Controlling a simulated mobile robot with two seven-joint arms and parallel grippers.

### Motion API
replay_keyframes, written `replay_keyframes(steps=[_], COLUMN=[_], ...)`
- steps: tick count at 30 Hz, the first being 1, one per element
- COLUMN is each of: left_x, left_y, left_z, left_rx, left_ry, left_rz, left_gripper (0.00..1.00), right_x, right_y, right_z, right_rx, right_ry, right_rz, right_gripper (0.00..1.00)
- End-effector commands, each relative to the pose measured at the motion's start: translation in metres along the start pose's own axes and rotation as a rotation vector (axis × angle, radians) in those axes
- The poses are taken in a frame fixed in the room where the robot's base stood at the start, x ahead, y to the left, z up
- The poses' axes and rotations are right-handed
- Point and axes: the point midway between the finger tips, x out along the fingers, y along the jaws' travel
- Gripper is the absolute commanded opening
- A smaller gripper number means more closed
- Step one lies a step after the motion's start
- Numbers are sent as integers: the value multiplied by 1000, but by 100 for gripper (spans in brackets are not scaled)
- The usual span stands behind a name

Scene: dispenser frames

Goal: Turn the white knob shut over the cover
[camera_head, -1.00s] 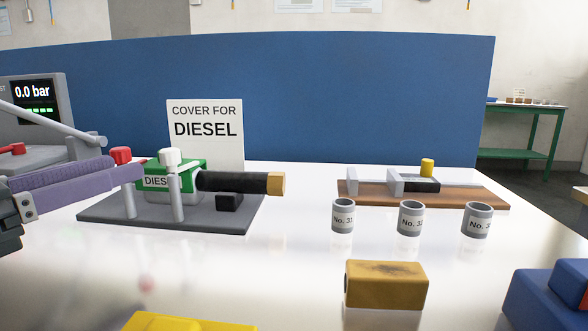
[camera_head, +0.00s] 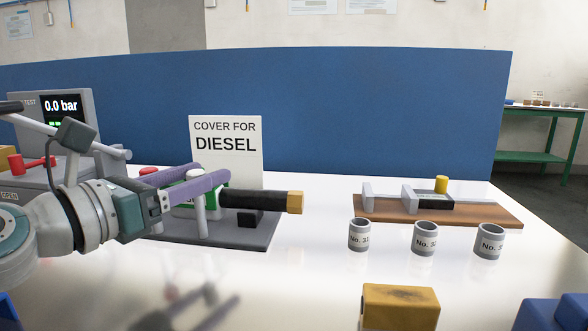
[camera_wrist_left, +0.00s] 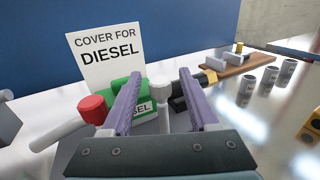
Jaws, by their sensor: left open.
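The white knob (camera_wrist_left: 160,88) tops a pale post beside a green block labelled DIESEL (camera_wrist_left: 122,90). In the head view the white knob (camera_head: 194,174) is mostly hidden by my purple fingers. My left gripper (camera_head: 213,171) is open at the fixture, its fingers pointing right. In the left wrist view the knob appears between the spread fingertips (camera_wrist_left: 160,77); I cannot tell whether either finger touches it. A black cylinder with a brass end (camera_head: 255,199) extends right from the green block. I cannot tell which part is the cover. My right gripper is out of view.
A red knob (camera_wrist_left: 93,109) stands left of the green block. A sign, COVER FOR DIESEL (camera_head: 226,145), stands behind. A gauge reads 0.0 bar (camera_head: 63,107). Right are a brown board fixture (camera_head: 480,213), three grey cups (camera_head: 425,240) and an ochre block (camera_head: 400,307).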

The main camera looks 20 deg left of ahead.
Motion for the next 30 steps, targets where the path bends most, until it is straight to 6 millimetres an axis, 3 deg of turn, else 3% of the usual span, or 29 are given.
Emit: replay_keyframes(steps=[5, 21, 30], left_x=[0, 0, 0], left_y=[0, 0, 0], left_z=[0, 0, 1], left_rx=[-1, -1, -1], left_ry=[0, 0, 0], left_rz=[0, 0, 2], left_gripper=[60, 1, 0], right_x=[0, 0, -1], right_y=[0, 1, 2], right_z=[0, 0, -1], right_rx=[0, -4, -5], right_ry=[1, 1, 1], right_rz=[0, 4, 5], right_gripper=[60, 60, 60])
